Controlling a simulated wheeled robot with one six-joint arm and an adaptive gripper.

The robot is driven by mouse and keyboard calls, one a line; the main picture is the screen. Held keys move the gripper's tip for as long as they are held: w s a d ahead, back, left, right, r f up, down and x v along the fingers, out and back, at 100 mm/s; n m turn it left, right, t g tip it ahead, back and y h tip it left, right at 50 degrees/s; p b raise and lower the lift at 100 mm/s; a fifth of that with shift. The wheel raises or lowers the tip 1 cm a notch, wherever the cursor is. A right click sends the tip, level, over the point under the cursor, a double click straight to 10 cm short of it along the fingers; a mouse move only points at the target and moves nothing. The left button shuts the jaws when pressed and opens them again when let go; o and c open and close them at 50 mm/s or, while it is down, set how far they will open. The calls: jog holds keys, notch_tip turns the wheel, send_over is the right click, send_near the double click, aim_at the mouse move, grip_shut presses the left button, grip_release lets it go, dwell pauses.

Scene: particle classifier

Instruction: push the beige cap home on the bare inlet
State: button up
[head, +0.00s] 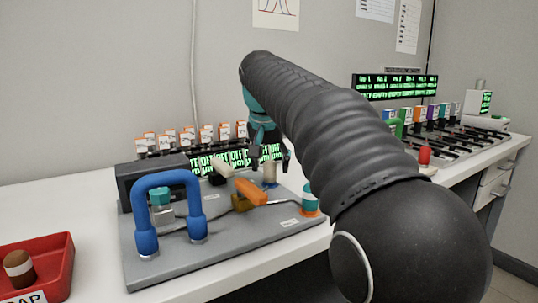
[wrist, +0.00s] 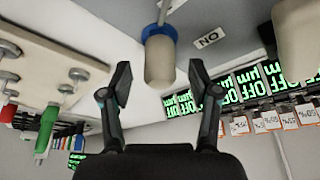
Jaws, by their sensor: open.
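The beige cap (head: 270,173) stands upright toward the back right of the grey apparatus plate (head: 165,272). In the wrist view the beige cap (wrist: 160,64) has a blue ring (wrist: 160,33) at its base, against the plate; I cannot tell how far down it is seated. My gripper (head: 269,163) is open, its fingers around the cap's top in the head view. In the wrist view my gripper (wrist: 160,82) shows its fingers either side of the cap, with gaps on both sides. I cannot make out a bare inlet.
A blue handle (head: 148,235), an orange lever (head: 250,191) and a teal cap on an orange ring (head: 310,197) share the plate. A red tray (head: 62,262) with a brown cap is at front left. Green displays and labelled vials stand behind. A second bench is right.

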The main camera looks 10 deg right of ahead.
jog(key=v, duration=1.2)
jog(key=shift+a, duration=0.1)
